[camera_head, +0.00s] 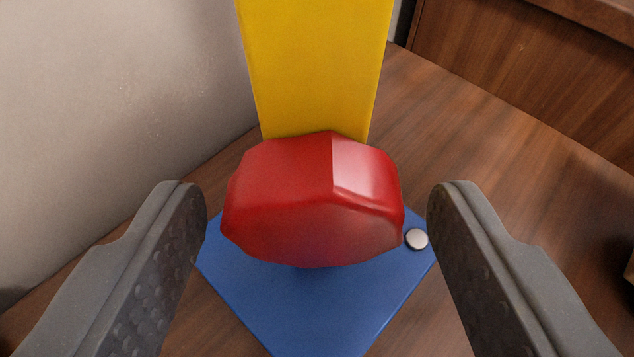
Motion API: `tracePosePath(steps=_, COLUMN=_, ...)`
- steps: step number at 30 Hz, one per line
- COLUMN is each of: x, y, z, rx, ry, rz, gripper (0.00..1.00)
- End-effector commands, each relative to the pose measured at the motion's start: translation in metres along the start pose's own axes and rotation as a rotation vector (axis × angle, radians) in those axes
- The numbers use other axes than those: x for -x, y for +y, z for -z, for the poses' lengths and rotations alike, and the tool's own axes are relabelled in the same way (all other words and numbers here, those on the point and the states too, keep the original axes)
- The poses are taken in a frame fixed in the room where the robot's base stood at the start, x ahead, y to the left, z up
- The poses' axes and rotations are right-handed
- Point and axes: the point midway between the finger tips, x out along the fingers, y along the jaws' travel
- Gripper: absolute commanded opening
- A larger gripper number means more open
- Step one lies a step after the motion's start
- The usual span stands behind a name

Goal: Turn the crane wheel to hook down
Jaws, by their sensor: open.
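The red crane wheel (305,205) is a faceted knob in the middle of the view, in front of the crane's yellow post (315,65). The crane's blue base (310,305) lies on the wooden surface below it. My gripper (317,205) is open, with one grey finger to the left of the wheel and one to the right. Gaps show between the wheel and both fingers in this view. The crane's hook and upper part are out of view.
A silver round screw head (417,239) sits at the right corner of the blue base. A pale wall (110,110) stands at the left. A wooden panel (530,80) stands at the upper right. Bare wooden surface (480,150) lies right of the crane.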

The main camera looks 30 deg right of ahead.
Motion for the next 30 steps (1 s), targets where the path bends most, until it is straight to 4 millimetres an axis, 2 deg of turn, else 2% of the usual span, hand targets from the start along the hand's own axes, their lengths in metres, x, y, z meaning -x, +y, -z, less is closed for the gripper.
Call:
tracePosePath(steps=8, x=-0.0008, y=0.0, z=0.0, rx=0.0, ry=0.0, rz=0.0, gripper=0.6)
tracePosePath(steps=12, x=-0.0007, y=-0.0001, z=0.0, rx=0.0, ry=0.0, rz=0.0, gripper=0.21)
tracePosePath(steps=13, x=-0.0007, y=-0.0001, z=0.0, rx=0.0, ry=0.0, rz=0.0, gripper=0.16)
tracePosePath(steps=20, x=-0.0012, y=0.0006, z=-0.0006, rx=-0.028, ry=0.0, rz=0.01, gripper=0.17)
tracePosePath(steps=30, x=-0.0018, y=0.0016, z=-0.0019, rx=-0.219, ry=0.002, rz=0.089, gripper=0.17)
